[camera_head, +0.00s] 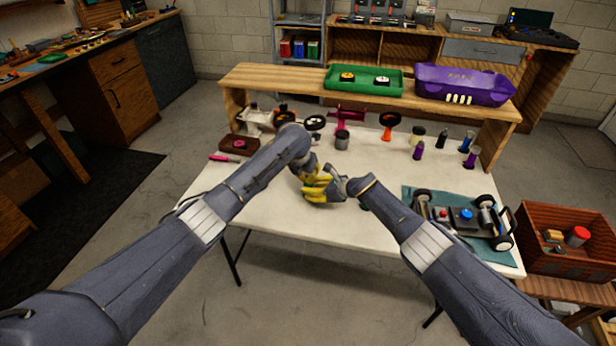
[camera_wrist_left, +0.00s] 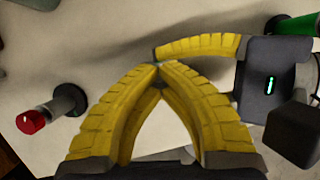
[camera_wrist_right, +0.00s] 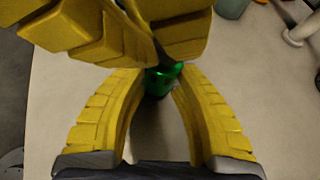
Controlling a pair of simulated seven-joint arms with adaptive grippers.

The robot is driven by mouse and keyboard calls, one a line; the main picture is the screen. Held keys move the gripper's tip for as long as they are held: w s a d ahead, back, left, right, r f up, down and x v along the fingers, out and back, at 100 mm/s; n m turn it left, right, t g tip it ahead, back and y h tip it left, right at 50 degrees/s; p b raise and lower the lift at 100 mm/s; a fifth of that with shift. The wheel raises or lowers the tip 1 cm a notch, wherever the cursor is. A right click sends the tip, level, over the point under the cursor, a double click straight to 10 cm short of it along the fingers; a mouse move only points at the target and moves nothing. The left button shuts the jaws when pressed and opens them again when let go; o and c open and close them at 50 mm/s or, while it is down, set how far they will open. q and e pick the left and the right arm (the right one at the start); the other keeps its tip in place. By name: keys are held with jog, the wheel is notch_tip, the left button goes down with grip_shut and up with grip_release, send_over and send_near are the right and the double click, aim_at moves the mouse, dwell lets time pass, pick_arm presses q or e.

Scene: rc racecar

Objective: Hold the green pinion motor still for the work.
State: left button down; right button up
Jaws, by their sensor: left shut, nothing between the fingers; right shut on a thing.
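The green pinion motor (camera_wrist_right: 158,82) shows as a small shiny green cylinder in the right wrist view. My right gripper (camera_wrist_right: 160,74) is shut on it, with a yellow finger on each side. My left gripper (camera_wrist_left: 157,69) is shut and empty, its yellow fingertips meeting right beside the right gripper's fingers. In the right wrist view the left fingers come in from the top and cover part of the motor's upper end. In the head view the left gripper (camera_head: 309,176) and right gripper (camera_head: 322,191) overlap over the white table, and the motor is hidden among the fingers.
The car chassis (camera_head: 462,216) sits on a teal mat at the table's right. A grey cup (camera_head: 342,141), an orange stand (camera_head: 389,122) and several bottles stand behind the grippers. A pink-handled tool (camera_head: 223,158) lies at left. The table's front is clear.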

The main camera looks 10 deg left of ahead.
pick_arm(q)
jog(key=shift+r, duration=0.1)
pick_arm(e)
jog(key=shift+s+a+f, duration=0.1)
pick_arm(q)
jog(key=shift+r, duration=0.65)
pick_arm(e)
jog(key=shift+f, duration=0.1)
pick_arm(q)
jog(key=shift+d, duration=0.1)
jog(key=c, duration=1.2)
grip_release()
jog(key=shift+f, duration=0.15)
jog(key=v, duration=1.2)
pick_arm(e)
jog(key=shift+r, duration=0.2)
jog(key=o, duration=1.1)
jog(key=shift+o, duration=0.2)
